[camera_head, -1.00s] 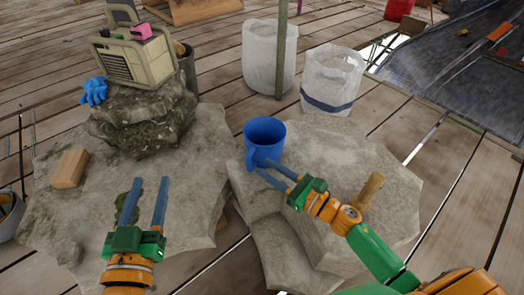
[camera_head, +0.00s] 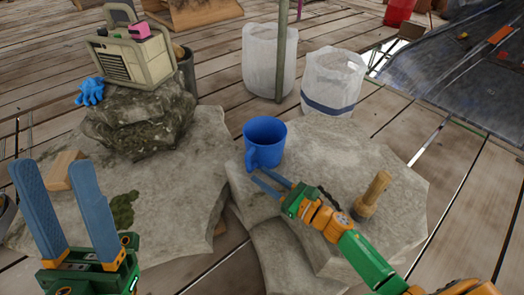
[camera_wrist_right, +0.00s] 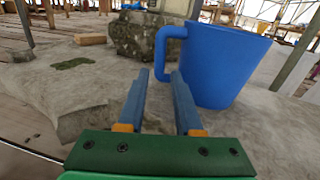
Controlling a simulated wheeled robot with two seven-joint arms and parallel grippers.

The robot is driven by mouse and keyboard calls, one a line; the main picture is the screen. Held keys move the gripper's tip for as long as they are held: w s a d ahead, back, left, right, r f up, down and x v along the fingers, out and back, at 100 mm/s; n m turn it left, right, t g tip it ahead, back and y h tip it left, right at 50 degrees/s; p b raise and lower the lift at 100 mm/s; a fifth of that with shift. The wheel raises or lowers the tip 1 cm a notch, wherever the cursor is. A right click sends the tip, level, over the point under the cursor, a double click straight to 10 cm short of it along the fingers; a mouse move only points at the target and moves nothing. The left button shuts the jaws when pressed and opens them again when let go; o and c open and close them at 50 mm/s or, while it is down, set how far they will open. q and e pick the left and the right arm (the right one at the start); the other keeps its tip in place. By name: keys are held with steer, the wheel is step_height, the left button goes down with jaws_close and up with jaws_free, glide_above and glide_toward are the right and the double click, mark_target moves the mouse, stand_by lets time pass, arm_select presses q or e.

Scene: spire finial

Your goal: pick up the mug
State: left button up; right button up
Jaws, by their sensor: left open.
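The blue mug (camera_head: 266,142) stands upright on the right stone slab, its handle toward the lower left in the head view. In the right wrist view the mug (camera_wrist_right: 218,65) is just right of and beyond the fingers. Its handle (camera_wrist_right: 161,50) appears beyond the fingertips. My right gripper (camera_head: 260,176) is open beside the handle; it also shows in the right wrist view (camera_wrist_right: 160,76). I cannot tell whether the handle's lower part is between the fingers. My left gripper (camera_head: 51,165) is open and empty at the lower left, over the left slab.
A wooden-handled brush (camera_head: 371,196) stands on the right slab (camera_head: 400,220), near my right arm. A wooden block (camera_head: 62,170) lies behind my left fingers. A radio (camera_head: 133,55) and blue glove (camera_head: 90,91) sit on a rock. Two white buckets (camera_head: 270,60) (camera_head: 332,80) stand behind the mug.

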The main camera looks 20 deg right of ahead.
mark_target(251, 168)
steer(key=b+x, duration=0.1)
steer(key=x, duration=0.5)
steer(key=shift+s, duration=0.1)
jaws_close()
stand_by(1.1)
